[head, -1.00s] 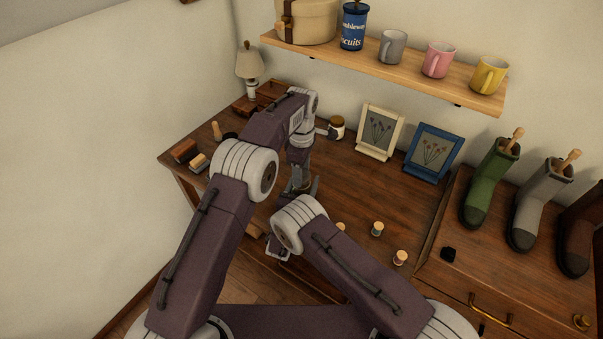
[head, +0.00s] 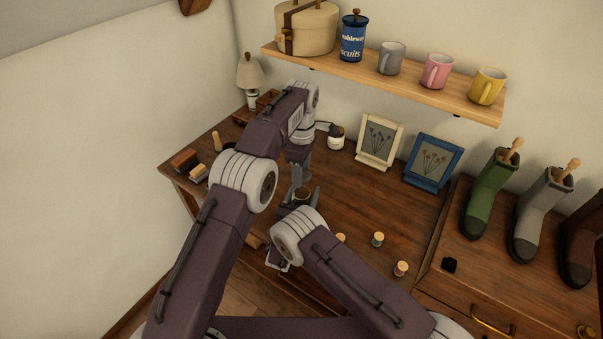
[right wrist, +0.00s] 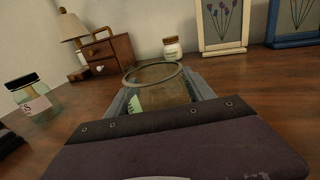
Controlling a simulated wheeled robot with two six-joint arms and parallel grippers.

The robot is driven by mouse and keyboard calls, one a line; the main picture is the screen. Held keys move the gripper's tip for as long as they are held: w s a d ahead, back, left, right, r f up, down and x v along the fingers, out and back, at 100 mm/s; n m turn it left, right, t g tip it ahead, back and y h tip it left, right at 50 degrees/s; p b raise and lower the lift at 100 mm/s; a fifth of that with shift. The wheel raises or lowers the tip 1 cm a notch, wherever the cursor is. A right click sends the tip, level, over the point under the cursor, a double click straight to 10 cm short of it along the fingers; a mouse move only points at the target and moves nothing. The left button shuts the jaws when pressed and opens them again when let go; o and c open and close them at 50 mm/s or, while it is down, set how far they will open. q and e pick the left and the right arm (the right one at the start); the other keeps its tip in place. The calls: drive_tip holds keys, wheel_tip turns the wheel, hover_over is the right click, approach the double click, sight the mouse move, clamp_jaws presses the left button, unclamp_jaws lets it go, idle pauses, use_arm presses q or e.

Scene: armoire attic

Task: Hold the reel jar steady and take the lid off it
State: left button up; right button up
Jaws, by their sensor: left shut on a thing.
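The reel jar (right wrist: 158,100) is a clear glass jar with a green label. It stands upright between the fingers of my right gripper (right wrist: 160,92), which press on both sides. Its mouth is open, with no lid on the rim. In the head view the jar (head: 302,194) shows as a round opening between the right gripper's fingers. My left gripper (head: 303,173) is just above the jar, pointing down, shut on what seems to be the lid. The lid is too small and covered to make out clearly. The left gripper is outside the right wrist view.
Another glass jar with a dark lid (right wrist: 30,95) stands left of the reel jar in the right wrist view. A white-labelled jar (head: 336,138) and picture frames (head: 380,142) stand behind. Thread spools (head: 378,239) are on the desk's right. Left are brushes (head: 197,174).

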drive_tip(key=shift+o, duration=1.2)
drive_tip(key=v, duration=1.1)
drive_tip(key=shift+s+a, duration=0.1)
drive_tip(key=shift+s, duration=0.4)
